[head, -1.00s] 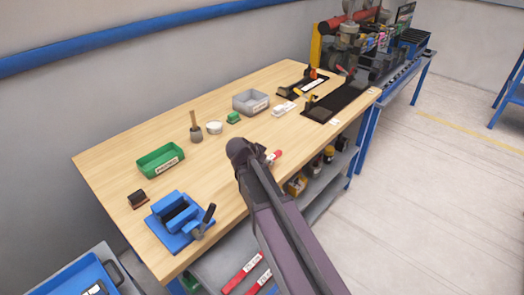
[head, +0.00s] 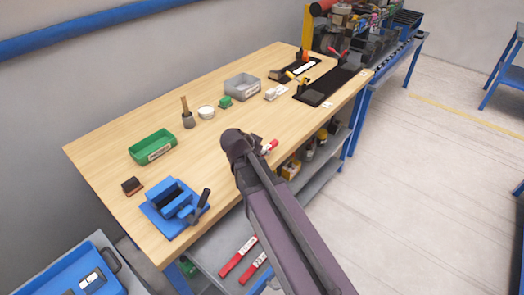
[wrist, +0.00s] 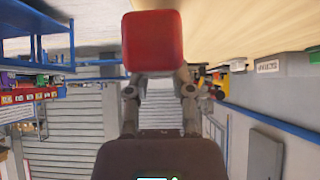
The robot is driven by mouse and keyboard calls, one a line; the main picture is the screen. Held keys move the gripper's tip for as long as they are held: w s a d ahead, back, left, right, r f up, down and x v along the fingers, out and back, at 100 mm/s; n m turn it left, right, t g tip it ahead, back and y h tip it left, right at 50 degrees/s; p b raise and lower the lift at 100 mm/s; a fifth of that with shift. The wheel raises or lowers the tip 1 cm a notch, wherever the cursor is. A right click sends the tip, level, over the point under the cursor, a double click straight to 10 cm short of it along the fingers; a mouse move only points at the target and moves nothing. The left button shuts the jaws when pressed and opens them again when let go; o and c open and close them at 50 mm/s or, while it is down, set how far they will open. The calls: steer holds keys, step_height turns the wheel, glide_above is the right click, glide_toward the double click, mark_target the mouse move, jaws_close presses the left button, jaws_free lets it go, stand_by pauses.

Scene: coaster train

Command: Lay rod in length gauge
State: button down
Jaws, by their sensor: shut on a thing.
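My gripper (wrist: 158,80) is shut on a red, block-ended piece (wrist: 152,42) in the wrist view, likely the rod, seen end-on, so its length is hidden. In the head view the red tip of the held piece (head: 271,146) shows just right of my arm's end, over the front part of the bench; my arm hides most of the gripper. Two black fixtures stand at the bench's far right: a narrow one with a white strip (head: 304,69) and a longer black plate (head: 325,92) with a red-handled clamp. I cannot tell which is the length gauge.
On the wooden bench (head: 110,190) stand a blue vise (head: 172,208), a green tray (head: 152,147), a grey bin (head: 241,87), a mallet (head: 187,115) and small parts. The right front bench top is mostly clear. A shelf below holds red-handled items (head: 238,258).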

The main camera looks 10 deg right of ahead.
steer(key=shift+s+a+r+p, duration=0.1)
steer(key=shift+s+r+p, duration=0.15)
steer(key=shift+s, duration=0.5)
steer(key=shift+s+a+r+p, duration=0.15)
steer(key=shift+s+r+p, duration=0.05)
steer(key=shift+s, duration=0.5)
steer(key=shift+s+a+r+p, duration=0.1)
steer(key=shift+s+r+p, duration=0.15)
steer(key=shift+s, duration=0.5)
steer(key=shift+d, duration=0.1)
